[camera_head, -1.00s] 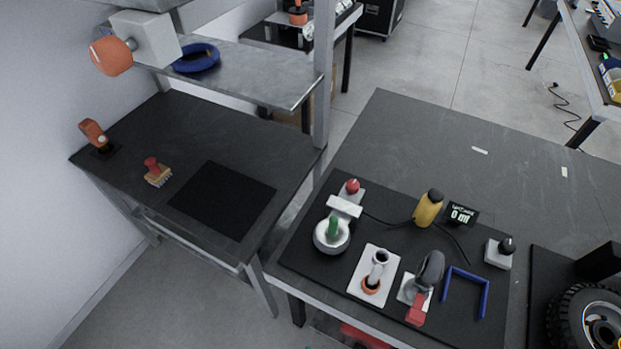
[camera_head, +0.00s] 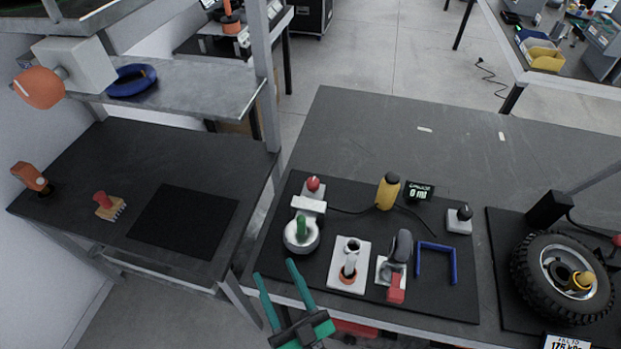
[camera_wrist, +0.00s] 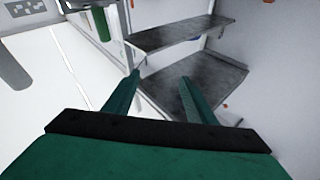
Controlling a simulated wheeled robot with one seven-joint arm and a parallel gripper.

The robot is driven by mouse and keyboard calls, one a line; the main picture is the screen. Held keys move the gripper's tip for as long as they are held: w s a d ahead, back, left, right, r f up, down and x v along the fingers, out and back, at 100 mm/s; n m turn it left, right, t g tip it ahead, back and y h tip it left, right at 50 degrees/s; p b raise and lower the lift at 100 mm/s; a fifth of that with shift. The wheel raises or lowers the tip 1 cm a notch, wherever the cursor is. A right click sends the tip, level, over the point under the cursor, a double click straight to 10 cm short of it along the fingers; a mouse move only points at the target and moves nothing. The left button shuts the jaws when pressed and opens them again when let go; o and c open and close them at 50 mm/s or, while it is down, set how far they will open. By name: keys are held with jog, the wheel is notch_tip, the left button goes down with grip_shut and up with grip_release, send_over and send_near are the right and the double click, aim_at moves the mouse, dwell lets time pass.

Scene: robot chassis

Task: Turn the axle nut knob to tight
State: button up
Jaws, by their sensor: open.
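A black tyre on a wheel (camera_head: 532,270) stands at the right of the workbench in the head view. A yellow-orange knob (camera_head: 580,281) sits at its hub and looks like the axle nut knob. No tight or loose marking is readable. My gripper (camera_head: 275,270) is at the front edge of the bench, left of the wheel and well apart from it. Its two green fingers are spread, with nothing between them. The wrist view also shows my gripper (camera_wrist: 156,82) open and empty, facing shelves; the wheel is not in that view.
Between gripper and wheel, a black mat (camera_head: 440,295) holds several fixtures, including a blue U-shaped bar (camera_head: 453,268) and a yellow bottle (camera_head: 388,191). A pressure display (camera_head: 567,342) stands before the wheel. A large orange knob (camera_head: 40,88) is at upper left.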

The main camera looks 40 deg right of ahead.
jog(key=w+d+r+m+g+h, duration=0.3)
jog(key=w+d+r+m+h, duration=0.2)
jog(key=d+r+m+h, duration=0.35)
jog(key=w+d+r+m+g+h, duration=0.3)
jog(key=w+d+r+m+h, duration=0.3)
jog(key=d+m+h, duration=0.4)
jog(key=s+d+f+m+g+y, duration=0.1)
jog(key=s+d+m+g, duration=0.2)
jog(key=d+m+g, duration=0.7)
jog(key=s+d+m+g+y, duration=0.2)
jog(key=s+d+m+g, duration=0.1)
jog(key=d+m+g, duration=0.65)
jog(key=n+t+y, duration=0.5)
jog(key=n+y, duration=0.2)
jog(key=y, duration=1.2)
send_over(313, 181)
notch_tip(313, 181, down, 10)
jog(key=shift+g, duration=0.25)
notch_tip(313, 181, down, 10)
jog(key=shift+s+f, duration=0.1)
jog(key=shift+f, duration=0.05)
